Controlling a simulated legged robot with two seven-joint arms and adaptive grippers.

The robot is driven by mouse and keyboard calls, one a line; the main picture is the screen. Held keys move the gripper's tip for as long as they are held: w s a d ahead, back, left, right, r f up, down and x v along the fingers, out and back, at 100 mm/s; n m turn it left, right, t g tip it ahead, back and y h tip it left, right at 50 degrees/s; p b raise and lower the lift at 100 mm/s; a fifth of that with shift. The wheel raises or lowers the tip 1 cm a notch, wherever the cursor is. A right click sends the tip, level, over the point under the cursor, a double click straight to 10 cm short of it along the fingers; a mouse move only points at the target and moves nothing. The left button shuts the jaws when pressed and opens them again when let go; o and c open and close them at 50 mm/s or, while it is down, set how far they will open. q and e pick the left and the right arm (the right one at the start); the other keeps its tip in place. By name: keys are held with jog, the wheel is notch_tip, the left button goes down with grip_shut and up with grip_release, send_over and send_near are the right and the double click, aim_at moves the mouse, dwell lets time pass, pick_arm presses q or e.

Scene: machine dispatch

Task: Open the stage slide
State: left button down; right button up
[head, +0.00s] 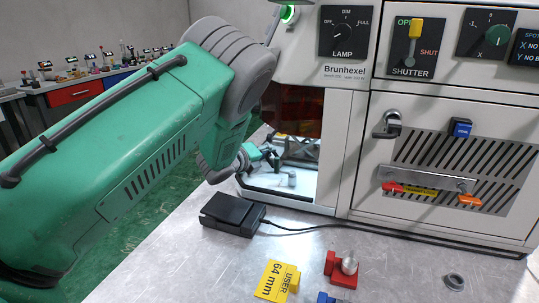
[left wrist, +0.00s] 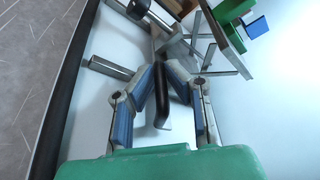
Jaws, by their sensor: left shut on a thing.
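My left arm comes in from the left in the head view, and its gripper (head: 236,168) is at the left side of the machine's open bay (head: 285,182). In the left wrist view, the two blue-padded fingers of my left gripper (left wrist: 160,92) are closed on a black handle (left wrist: 161,110). Metal bars and a bracket (left wrist: 228,40) lie beyond the fingers, over a pale surface. I cannot tell from these views how far the stage slide is out. My right gripper is not in view.
A black box (head: 232,212) with a cable sits before the machine. A yellow tag (head: 275,281) and a red block with a metal knob (head: 342,268) are on the bench. The machine front (head: 340,73) has lamp and shutter controls. The bench's middle is mostly clear.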

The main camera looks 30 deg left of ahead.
pick_arm(q)
jog(key=shift+s+a+f, duration=0.2)
jog(key=shift+s+f, duration=0.05)
jog(key=shift+f, duration=0.35)
jog(key=s+a, duration=0.1)
jog(key=a, duration=0.3)
jog(key=s+a, duration=0.1)
jog(key=a, duration=0.3)
jog(key=s+a, duration=0.1)
jog(key=a, duration=0.4)
jog(key=shift+s, duration=0.1)
jog(key=shift+s+a+r+b, duration=0.1)
jog(key=shift+a+b, duration=0.2)
jog(key=shift+a, duration=0.35)
jog(key=c, duration=1.6)
grip_release()
jog(key=shift+s+a, duration=0.1)
jog(key=shift+a, duration=0.05)
jog(key=shift+r, duration=0.15)
